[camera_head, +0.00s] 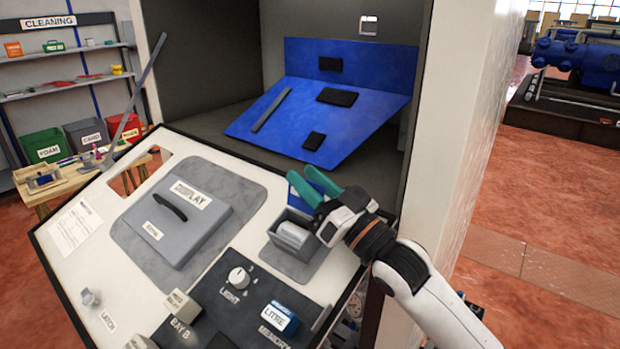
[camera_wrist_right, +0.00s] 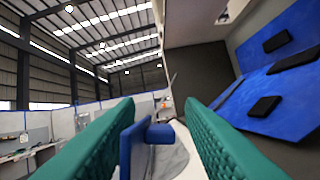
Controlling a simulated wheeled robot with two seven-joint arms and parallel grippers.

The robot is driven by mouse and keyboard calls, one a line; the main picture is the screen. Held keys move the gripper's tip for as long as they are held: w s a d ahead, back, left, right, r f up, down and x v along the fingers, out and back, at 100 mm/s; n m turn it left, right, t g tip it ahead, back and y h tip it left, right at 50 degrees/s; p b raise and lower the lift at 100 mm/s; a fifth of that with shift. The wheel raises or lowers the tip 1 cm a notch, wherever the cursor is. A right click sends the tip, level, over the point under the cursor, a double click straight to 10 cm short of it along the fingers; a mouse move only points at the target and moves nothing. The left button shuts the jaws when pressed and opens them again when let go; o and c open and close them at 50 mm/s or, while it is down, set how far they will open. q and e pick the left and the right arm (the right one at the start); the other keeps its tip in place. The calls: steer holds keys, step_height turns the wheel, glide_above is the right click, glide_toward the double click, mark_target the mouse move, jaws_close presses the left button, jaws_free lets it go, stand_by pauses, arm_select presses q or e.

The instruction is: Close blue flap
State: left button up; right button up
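A small blue flap (camera_head: 296,199) stands raised at the back of a grey open box (camera_head: 287,228) on the sloping white panel; a light grey cylinder (camera_head: 293,235) lies in the box. My right gripper (camera_head: 303,177) is just above and right of the flap, its teal fingers apart and partly covering it. In the right wrist view, the flap (camera_wrist_right: 131,150) shows as a blue plate between the two separated fingers, closer to the left one. I cannot tell whether a finger touches it. My left gripper is in neither view.
Behind the panel (camera_head: 75,263), a cabinet holds a large blue board (camera_head: 350,118) with black blocks. A grey lid (camera_head: 178,220), a light knob (camera_head: 238,278) and labelled blocks sit on the panel. The cabinet's side wall (camera_head: 470,130) rises right of my arm.

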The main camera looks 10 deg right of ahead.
steer(key=shift+c, duration=0.5)
jaws_close()
steer(key=shift+a+n+y, duration=0.1)
steer(key=shift+n+y, duration=0.2)
steer(key=shift+n, duration=0.1)
steer(key=n, duration=0.1)
steer(key=n+g+y, duration=0.1)
steer(key=a+n, duration=0.1)
steer(key=shift+s+r+n+g+y, duration=0.2)
steer(key=shift+s+n+g+y, duration=0.1)
steer(key=shift+s+n, duration=0.1)
steer(key=shift+s+a+n+g+y, duration=0.2)
steer(key=shift+n+g+y, duration=0.15)
steer(key=shift+n, duration=0.6)
steer(key=shift+s+a+n+g+y, duration=0.2)
steer(key=shift+n+g+y, duration=0.1)
steer(key=shift+n, duration=0.6)
steer(key=shift+s+a+n+g+y, duration=0.15)
steer(key=shift+a+n+g+y, duration=0.15)
steer(key=shift+n, duration=0.65)
steer(key=shift+g, duration=0.25)
steer(key=shift+o, duration=0.5)
jaws_free()
steer(key=shift+d, duration=0.1)
